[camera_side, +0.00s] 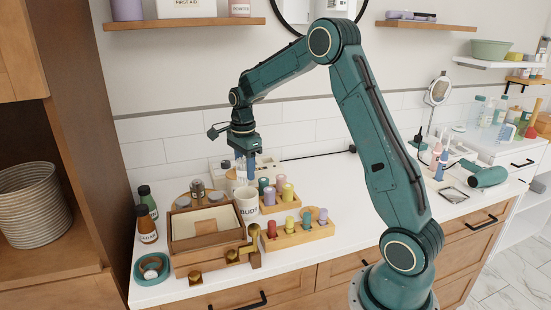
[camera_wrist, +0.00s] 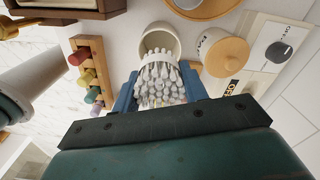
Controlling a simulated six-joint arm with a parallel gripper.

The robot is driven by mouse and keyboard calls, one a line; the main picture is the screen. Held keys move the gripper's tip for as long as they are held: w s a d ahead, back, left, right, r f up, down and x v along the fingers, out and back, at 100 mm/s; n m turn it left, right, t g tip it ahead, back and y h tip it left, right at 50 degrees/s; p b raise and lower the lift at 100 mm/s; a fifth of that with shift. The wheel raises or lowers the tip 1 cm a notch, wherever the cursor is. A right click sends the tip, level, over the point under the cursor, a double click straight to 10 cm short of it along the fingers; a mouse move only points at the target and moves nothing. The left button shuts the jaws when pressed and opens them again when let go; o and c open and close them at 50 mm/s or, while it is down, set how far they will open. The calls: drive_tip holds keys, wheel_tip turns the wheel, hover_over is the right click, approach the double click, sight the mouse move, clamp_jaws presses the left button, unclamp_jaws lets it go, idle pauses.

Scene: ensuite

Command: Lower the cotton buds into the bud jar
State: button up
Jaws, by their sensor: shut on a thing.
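My gripper (camera_wrist: 158,90) is shut on a bundle of white-tipped cotton buds (camera_wrist: 160,76), held between its two blue fingers. In the side view my gripper (camera_side: 243,168) points down, above the bud jar (camera_side: 248,205), a white cup marked BUDS on the counter. In the wrist view the pale bud jar (camera_wrist: 159,36) lies just beyond the buds, its open mouth partly visible. The far bud tips overlap the jar's near rim in that picture; I cannot tell whether any are inside. The buds are mostly hidden by the fingers in the side view.
A wooden box (camera_side: 207,228) stands left of the jar. Wooden racks of coloured pegs (camera_side: 297,231) stand to the right and front. A lidded canister (camera_wrist: 222,54) is close beside the jar. Counter to the right is clearer.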

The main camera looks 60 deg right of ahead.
sight(246, 189)
drive_tip(key=shift+f, duration=0.2)
drive_tip(key=shift+s+a+f, duration=0.1)
drive_tip(key=shift+s+f, duration=0.05)
drive_tip(key=shift+f, duration=3.3)
drive_tip(key=o, duration=1)
drive_tip(key=shift+o, duration=0.2)
drive_tip(key=shift+r, duration=0.3)
